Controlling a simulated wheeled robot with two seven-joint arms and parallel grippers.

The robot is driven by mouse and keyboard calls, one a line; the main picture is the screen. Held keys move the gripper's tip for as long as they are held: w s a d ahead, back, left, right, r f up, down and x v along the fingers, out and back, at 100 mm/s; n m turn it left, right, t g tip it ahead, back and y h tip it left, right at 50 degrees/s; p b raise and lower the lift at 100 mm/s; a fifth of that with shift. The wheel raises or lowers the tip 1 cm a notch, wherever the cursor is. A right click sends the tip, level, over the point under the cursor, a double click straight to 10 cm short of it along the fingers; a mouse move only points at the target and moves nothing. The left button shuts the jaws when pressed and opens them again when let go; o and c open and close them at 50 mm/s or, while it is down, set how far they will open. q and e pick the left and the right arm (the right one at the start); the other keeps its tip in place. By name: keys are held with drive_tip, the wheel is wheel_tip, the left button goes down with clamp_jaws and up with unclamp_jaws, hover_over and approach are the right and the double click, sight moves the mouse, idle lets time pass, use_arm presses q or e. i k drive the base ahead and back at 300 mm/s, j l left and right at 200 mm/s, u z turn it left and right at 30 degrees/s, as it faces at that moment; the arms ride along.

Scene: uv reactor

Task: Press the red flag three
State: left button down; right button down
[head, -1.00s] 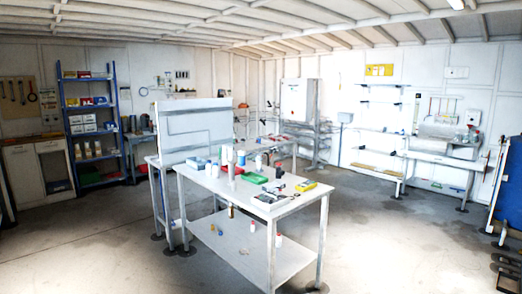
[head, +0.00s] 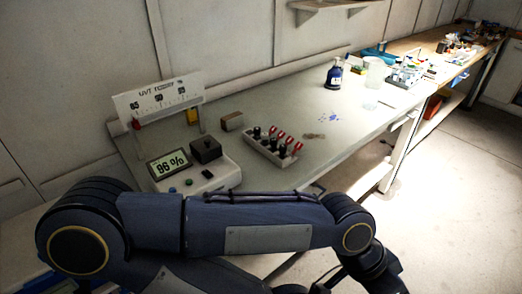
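A light rack block (head: 270,152) stands on the grey bench, with a row of upright black parts and several small red flags (head: 298,148) along it. The flags' numbers are too small to read, so I cannot tell which is three. A device with a display (head: 169,164) reading "96 %" stands left of the rack, with a dark box on top and small buttons in front. Behind it is a white scale panel (head: 158,97) marked "UVT" with a red pointer. My arm crosses the foreground from the left, below the bench; no gripper fingers show. Nothing touches the rack.
A small brown box (head: 232,121) stands behind the rack. A dark blue bottle (head: 334,74) and a clear beaker (head: 375,73) stand farther right. The grey bench (head: 345,155) is mostly clear right of the rack. Floor is open at the right.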

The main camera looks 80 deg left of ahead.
sight(282, 134)
drive_tip(key=u, duration=2.65)
drive_tip(key=i+l+u, duration=0.15)
drive_tip(key=i+l, duration=0.25)
drive_tip(key=i, duration=0.2)
drive_tip(key=i+l+u, duration=0.15)
drive_tip(key=i+l, duration=0.45)
drive_tip(key=l, duration=0.85)
drive_tip(key=i+l, duration=0.15)
drive_tip(key=l, duration=0.3)
